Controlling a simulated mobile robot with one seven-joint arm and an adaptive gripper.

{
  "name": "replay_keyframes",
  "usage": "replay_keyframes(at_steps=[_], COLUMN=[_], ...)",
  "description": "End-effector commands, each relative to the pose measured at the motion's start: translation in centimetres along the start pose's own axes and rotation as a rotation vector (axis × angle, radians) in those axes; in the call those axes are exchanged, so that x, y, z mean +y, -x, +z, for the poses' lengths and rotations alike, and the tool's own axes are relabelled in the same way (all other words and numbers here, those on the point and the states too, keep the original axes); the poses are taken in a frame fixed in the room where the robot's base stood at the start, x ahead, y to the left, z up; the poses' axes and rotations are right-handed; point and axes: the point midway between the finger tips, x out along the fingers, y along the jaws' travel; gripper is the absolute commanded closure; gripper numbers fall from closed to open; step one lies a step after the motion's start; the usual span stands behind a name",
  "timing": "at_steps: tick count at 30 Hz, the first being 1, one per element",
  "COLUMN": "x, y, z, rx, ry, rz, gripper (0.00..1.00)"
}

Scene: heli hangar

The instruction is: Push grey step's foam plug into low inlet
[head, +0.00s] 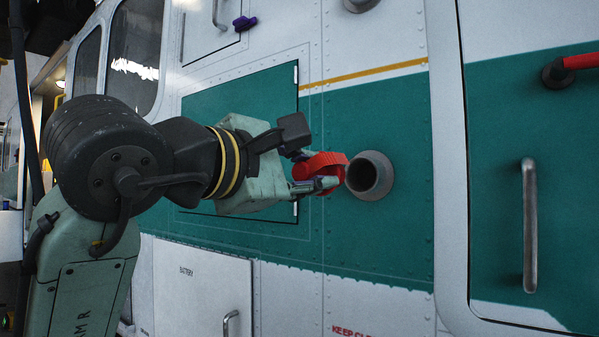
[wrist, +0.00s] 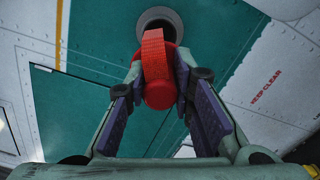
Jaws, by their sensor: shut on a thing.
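A red foam plug (head: 322,165) with a strap is held in my gripper (head: 308,168), just left of the low inlet in the head view. In the wrist view the plug (wrist: 158,88) sits between the fingertips of my gripper (wrist: 158,82). The low inlet (head: 370,176) is a grey round collar with a dark open hole on the teal fuselage side. In the wrist view the inlet (wrist: 160,18) shows just beyond the plug, which covers its lower part. The plug is outside the hole; whether it touches the collar I cannot tell. The grey step is not seen.
Another round fitting (head: 360,4) is at the top edge. A door handle (head: 529,225) and a red bar (head: 580,61) are at the right. A battery panel (head: 203,290) lies below my arm. The skin around the inlet is clear.

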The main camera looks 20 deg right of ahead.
Motion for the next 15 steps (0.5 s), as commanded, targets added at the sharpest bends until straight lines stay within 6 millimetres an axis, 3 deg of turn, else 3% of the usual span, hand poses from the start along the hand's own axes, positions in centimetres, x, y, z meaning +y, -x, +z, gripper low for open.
replay_keyframes(at_steps=[15], x=[0.1], y=[-3.5], z=[-0.1], rx=[0.001], ry=[0.001], rz=[-0.001], gripper=[1.0])
